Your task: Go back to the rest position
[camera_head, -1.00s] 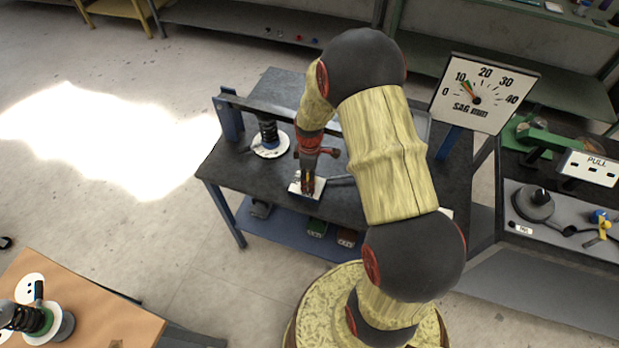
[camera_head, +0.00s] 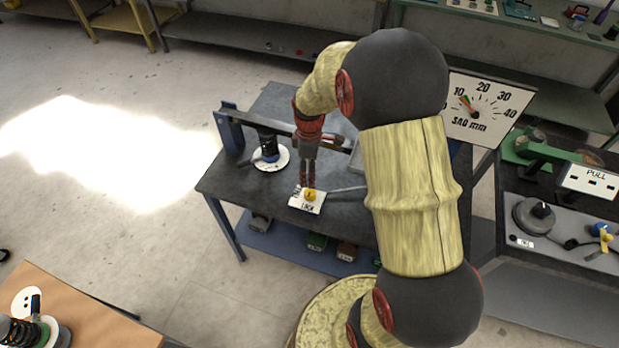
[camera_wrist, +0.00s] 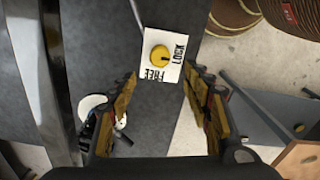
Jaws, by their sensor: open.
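My gripper (camera_head: 308,180) is above the dark bench (camera_head: 235,178), just behind the yellow knob (camera_head: 310,195) on its white FREE/LOCK plate (camera_head: 311,207). In the wrist view my gripper (camera_wrist: 160,88) is open, with nothing between its fingers. The yellow knob (camera_wrist: 160,55) shows beyond the fingertips, apart from them. Its dark mark lies toward the LOCK side in that view. My arm crosses the right half of the head view and hides part of the bench.
A dark spring unit on a white disc (camera_head: 270,158) stands left of my gripper, beside a long dark bar (camera_head: 262,119). The SAG mm dial (camera_head: 484,108) stands at the right. A wooden table (camera_head: 90,310) is at lower left. Open floor (camera_head: 120,235) lies left of the bench.

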